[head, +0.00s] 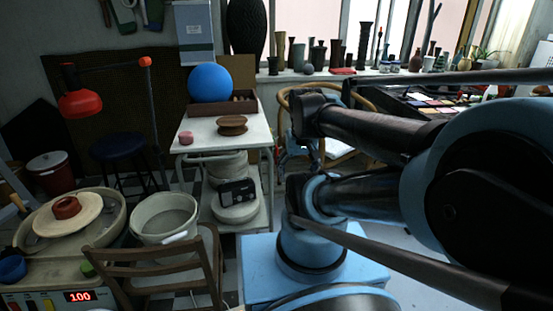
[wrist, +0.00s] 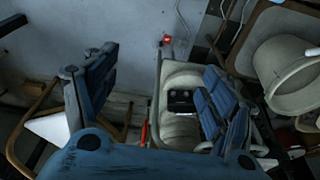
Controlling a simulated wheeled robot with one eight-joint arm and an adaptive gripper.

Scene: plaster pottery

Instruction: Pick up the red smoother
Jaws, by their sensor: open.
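My gripper (wrist: 160,64) is open in the wrist view, its two blue padded fingers spread wide with nothing between them. No thing is clearly a red smoother. A small pinkish-red round piece (head: 186,137) lies on the left front of the white table (head: 201,141) in the head view; I cannot tell whether it is the smoother. A flat red item (head: 342,71) lies on the windowsill. In the wrist view a thin red-orange strip (wrist: 144,133) shows low between the fingers, too small to identify.
The table also bears a brown spool-like piece (head: 232,125) and a dark tray (head: 217,108) with a blue ball (head: 210,83). A wooden chair (head: 160,264) and a pottery wheel (head: 60,222) stand at the left. Vases crowd the windowsill.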

